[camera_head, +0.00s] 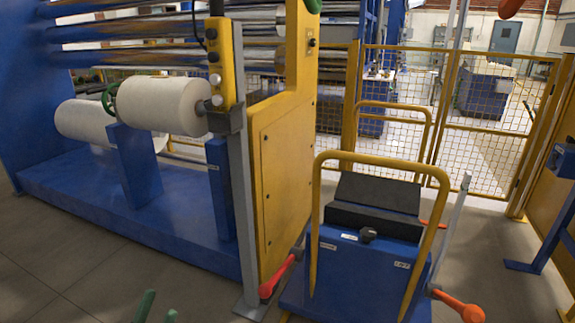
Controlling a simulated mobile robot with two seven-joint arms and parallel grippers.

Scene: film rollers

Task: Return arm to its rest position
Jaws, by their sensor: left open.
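Two green fingertips of my left gripper (159,304) show at the bottom edge, left of centre. They are apart with nothing visible between them; the rest of that arm is out of view. They are in front of the blue base of the roller machine. My right gripper is not in view. Two white film rollers sit on the machine: a nearer roller (165,105) on blue supports and another roller (85,123) behind it to the left.
A blue cart (365,270) with a yellow frame and black top stands right of centre. Red (279,277) and orange (460,306) handles stick out at its sides. A yellow machine cabinet (285,150) and grey post (243,190) stand left of it. Yellow mesh fencing (490,95) closes the back.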

